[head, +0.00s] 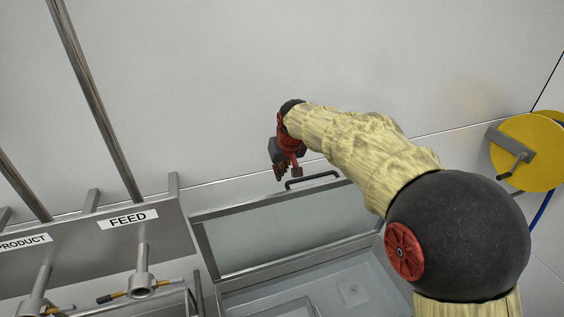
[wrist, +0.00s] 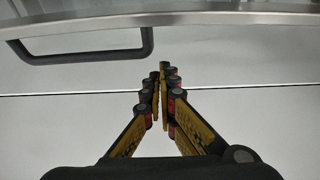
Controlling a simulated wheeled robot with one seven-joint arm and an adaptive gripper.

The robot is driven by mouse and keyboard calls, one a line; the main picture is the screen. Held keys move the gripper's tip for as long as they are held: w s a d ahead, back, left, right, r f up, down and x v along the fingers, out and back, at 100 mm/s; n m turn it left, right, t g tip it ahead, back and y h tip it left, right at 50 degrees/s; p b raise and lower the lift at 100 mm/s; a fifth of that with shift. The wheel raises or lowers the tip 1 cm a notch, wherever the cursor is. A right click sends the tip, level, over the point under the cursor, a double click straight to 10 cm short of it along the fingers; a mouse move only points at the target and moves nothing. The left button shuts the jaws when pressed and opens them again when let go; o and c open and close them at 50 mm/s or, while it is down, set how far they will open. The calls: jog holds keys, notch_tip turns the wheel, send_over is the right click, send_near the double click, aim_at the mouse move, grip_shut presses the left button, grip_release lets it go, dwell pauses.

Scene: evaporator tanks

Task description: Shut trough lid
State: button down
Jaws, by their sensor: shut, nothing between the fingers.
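The trough lid (head: 290,235), a metal frame with a clear pane, stands raised at the back of the metal trough (head: 340,288). Its black bar handle (head: 312,180) is on the upper edge. My gripper (head: 287,175) is shut and empty, just left of the handle in the head view and close to the lid's upper edge. In the wrist view the shut fingertips (wrist: 164,70) lie to the right of the handle (wrist: 90,56) and below the lid's edge (wrist: 230,18). I see no contact; the exact gap is hard to tell.
A metal panel with FEED (head: 128,219) and PRODUCT (head: 24,242) labels, pipes and yellow-handled valves (head: 140,290) stands left of the trough. A yellow hose reel (head: 525,150) is on the wall at right. The pale wall behind the lid is bare.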

jog(key=s, duration=0.2)
jog(key=s+d, duration=0.1)
jog(key=shift+s+d+f+p, duration=0.1)
jog(key=shift+s+d+p, duration=0.05)
jog(key=shift+s+p, duration=0.2)
jog(key=shift+s, duration=0.1)
